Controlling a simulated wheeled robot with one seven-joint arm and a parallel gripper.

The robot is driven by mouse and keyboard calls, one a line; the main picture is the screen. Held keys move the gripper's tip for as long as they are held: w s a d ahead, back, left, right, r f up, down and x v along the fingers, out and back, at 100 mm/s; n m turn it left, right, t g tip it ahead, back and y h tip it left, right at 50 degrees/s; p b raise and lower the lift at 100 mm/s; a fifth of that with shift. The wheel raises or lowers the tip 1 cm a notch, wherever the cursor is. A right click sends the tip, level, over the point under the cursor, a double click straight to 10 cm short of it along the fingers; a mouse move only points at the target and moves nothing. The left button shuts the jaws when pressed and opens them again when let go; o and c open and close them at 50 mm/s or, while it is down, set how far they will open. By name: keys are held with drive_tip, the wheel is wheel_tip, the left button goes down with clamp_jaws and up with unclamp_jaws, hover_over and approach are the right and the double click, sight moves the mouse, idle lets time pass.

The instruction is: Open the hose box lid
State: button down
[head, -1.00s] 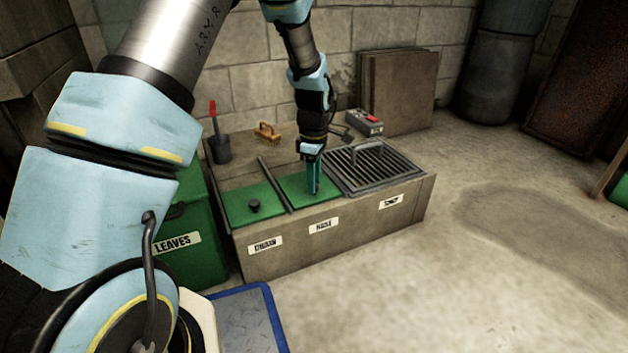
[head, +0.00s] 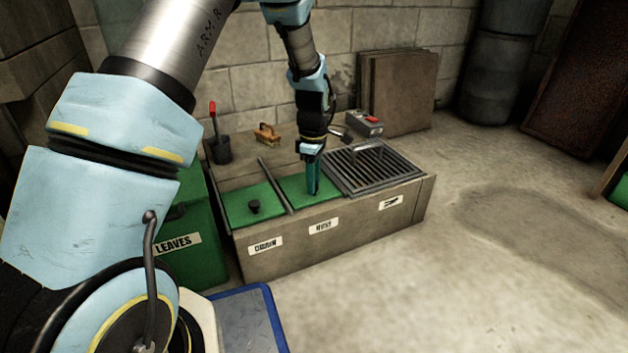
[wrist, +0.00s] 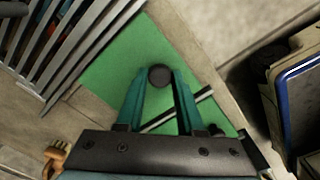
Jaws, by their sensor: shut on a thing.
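The hose box lid (head: 296,184) is the green middle lid of the long stone box, above the front label reading "HOSE" (head: 323,225). It lies flat and closed. My gripper (head: 314,190) points down at this lid and is shut on its round dark knob (wrist: 159,77). In the wrist view the knob shows between the tips of my teal fingers (wrist: 160,84), with the green lid around it. In the head view the fingers hide the knob.
A metal grate (head: 372,166) covers the right section. A wooden brush (head: 267,134) and a red-handled tool (head: 213,112) stand behind. A green leaves bin (head: 190,262) is at left.

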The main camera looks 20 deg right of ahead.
drive_tip(key=p, duration=0.6)
approach(298, 173)
drive_tip(key=f, duration=0.2)
drive_tip(key=s+f, duration=0.1)
drive_tip(key=f, duration=0.2)
drive_tip(key=shift+s+f, duration=0.1)
drive_tip(key=shift+w+f, duration=0.15)
drive_tip(key=shift+w, duration=0.35)
drive_tip(key=c, duration=0.5)
unclamp_jaws()
wheel_tip(298, 173, up, 11)
drive_tip(key=p, duration=0.5)
drive_tip(key=shift+f, duration=0.1)
drive_tip(key=shift+a, duration=0.15)
